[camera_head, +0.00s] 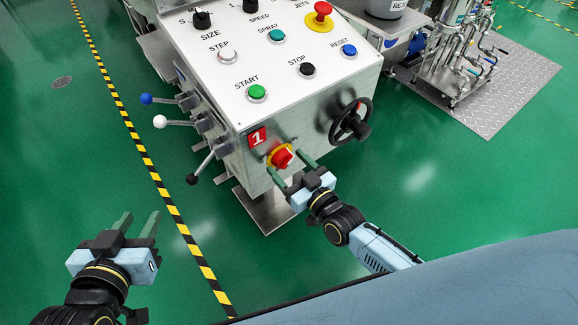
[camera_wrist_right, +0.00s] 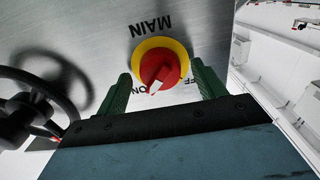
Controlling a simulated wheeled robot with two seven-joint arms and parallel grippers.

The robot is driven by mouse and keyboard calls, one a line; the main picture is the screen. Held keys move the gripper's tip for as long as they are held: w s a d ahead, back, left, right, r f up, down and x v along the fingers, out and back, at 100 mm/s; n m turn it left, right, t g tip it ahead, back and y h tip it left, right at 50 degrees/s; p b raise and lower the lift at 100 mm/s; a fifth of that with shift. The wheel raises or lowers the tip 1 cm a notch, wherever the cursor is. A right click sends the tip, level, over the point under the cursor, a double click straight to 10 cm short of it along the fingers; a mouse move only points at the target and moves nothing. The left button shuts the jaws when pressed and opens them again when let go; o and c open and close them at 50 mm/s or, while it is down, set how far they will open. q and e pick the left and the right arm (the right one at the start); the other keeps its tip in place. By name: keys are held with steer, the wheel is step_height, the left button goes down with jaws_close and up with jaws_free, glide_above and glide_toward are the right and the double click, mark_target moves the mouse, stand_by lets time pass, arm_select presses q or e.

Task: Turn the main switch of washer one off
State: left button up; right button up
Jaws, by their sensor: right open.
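The main switch (camera_head: 281,157) is a red knob on a round yellow plate, low on the front of the washer panel marked with a red "1" (camera_head: 257,138). In the right wrist view the red knob (camera_wrist_right: 162,66) sits below the upside-down word MAIN. Its white mark points down and slightly left, toward the ON side; the OFF label is partly hidden. My right gripper (camera_head: 291,171) is open, its green fingers apart on either side of the knob, in front of it. I cannot tell whether they touch it. My left gripper (camera_head: 137,224) is open and empty, away from the washer at lower left.
A black handwheel (camera_head: 350,121) is right of the switch. Levers with blue, white and black knobs (camera_head: 160,121) stick out at the left side. Buttons and a red emergency stop (camera_head: 320,15) are on the top panel. Green floor is free around the front.

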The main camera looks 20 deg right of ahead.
arm_select(q)
steer(key=shift+w+d+r, duration=0.1)
steer(key=shift+w+r, duration=0.05)
steer(key=shift+r, duration=0.15)
arm_select(e)
steer(key=shift+w, duration=0.15)
steer(key=shift+c, duration=0.4)
